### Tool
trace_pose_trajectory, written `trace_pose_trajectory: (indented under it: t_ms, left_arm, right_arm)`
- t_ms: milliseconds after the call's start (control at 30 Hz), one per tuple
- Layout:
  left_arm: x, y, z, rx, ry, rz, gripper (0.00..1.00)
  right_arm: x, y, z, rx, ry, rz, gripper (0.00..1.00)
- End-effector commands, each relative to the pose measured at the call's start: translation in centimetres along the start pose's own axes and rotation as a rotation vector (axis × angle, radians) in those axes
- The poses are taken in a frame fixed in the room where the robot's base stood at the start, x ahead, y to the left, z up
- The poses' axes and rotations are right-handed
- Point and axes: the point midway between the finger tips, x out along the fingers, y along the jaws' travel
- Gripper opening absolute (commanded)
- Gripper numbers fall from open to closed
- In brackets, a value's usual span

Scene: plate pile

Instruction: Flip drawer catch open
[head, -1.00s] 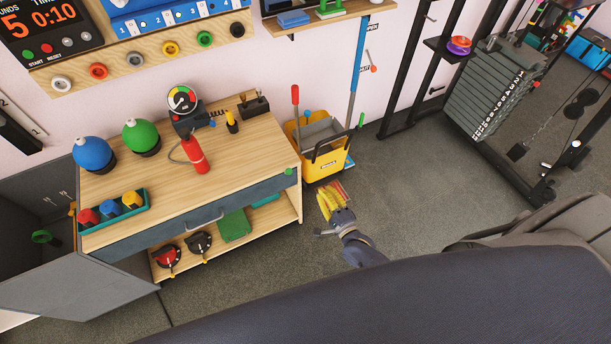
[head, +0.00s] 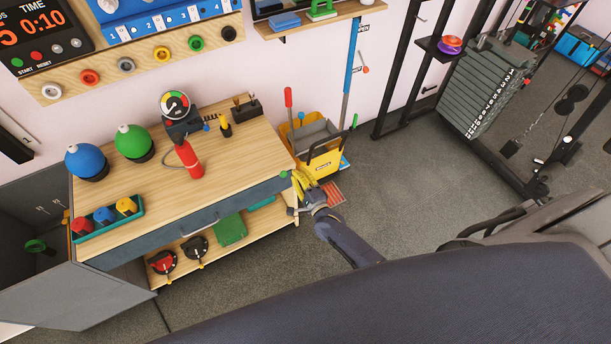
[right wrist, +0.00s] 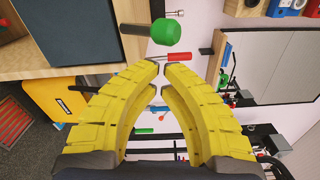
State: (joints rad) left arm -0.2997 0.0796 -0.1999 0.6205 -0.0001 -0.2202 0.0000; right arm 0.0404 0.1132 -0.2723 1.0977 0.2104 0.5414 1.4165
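The drawer (head: 240,203) has a dark grey front with a bar handle and sits under the wooden top of the workbench; it looks closed. The catch, a green knob (head: 283,174), is at the right end of the drawer front. In the right wrist view the green knob (right wrist: 167,31) stands out on a dark stem just beyond the fingertips. My right gripper (head: 297,177) has yellow fingers and is beside the knob, apart from it in the wrist view. Its fingertips (right wrist: 162,66) nearly meet, with nothing between them. My left gripper is not in view.
A yellow mop bucket (head: 319,160) stands close to the right of the bench. The bench top holds a red extinguisher (head: 188,160), a gauge and blue and green balls. An open grey cabinet door (head: 75,297) is at lower left. Floor right of the bucket is clear.

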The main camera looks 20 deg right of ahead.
Motion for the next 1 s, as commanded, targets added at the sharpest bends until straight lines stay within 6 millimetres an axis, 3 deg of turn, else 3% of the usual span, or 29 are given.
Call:
trace_pose_trajectory:
  t_ms: [1000]
  left_arm:
    - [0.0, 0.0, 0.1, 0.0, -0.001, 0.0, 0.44]
  right_arm:
    - [0.6, 0.0, 2.3, -0.074, -0.019, 0.001, 0.0]
